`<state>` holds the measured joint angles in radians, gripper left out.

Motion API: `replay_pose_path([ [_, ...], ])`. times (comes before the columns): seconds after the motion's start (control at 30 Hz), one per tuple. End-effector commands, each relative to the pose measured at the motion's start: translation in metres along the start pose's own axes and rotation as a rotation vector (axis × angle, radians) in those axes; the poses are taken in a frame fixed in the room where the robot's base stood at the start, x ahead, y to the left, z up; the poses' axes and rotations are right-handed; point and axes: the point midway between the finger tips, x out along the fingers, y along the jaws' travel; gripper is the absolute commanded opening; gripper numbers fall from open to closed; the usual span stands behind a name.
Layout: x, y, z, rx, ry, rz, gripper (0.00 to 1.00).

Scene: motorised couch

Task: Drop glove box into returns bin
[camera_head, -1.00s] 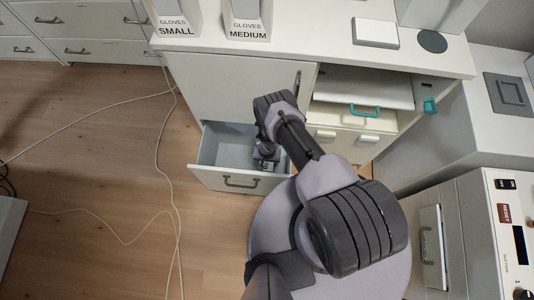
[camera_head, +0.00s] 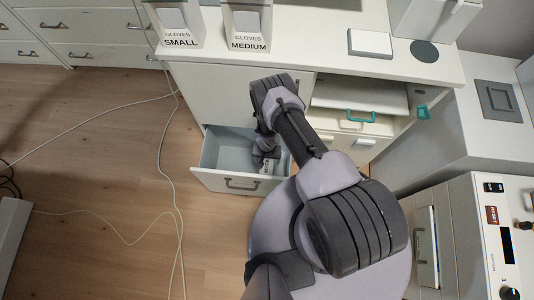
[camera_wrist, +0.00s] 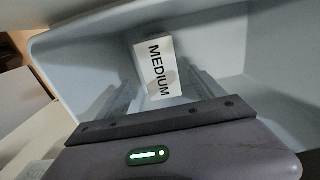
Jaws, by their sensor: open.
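A white glove box (camera_wrist: 158,66) marked MEDIUM lies in the pale grey interior of the open lower drawer (camera_head: 229,182). In the wrist view the box sits between the two fingers of my gripper (camera_wrist: 160,92), with a gap visible on each side. My gripper is open. In the head view my gripper (camera_head: 267,160) reaches down into the right part of the drawer, and my arm hides much of that part. No container marked as a returns bin can be made out.
Glove holders marked SMALL (camera_head: 177,24) and MEDIUM (camera_head: 247,24) stand on the white counter (camera_head: 305,40) above. An open shelf with a teal handle (camera_head: 360,117) is at the right. Cables (camera_head: 160,150) cross the wooden floor left of the drawer.

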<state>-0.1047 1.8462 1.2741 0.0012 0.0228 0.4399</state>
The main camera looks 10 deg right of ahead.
Motion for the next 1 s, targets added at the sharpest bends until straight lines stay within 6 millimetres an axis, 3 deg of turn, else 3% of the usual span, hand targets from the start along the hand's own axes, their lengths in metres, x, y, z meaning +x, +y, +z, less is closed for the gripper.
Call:
replay_pose_path([
  [0.03,-0.021,0.0,-0.001,0.001,0.0,0.0,0.78],
  [0.2,-0.048,0.0,0.0,0.001,0.0,0.0,0.78],
  [0.77,-0.058,0.0,0.0,0.0,-0.001,0.001,0.78],
  [1.0,-0.16,0.0,0.0,0.0,-0.001,0.001,0.78],
])
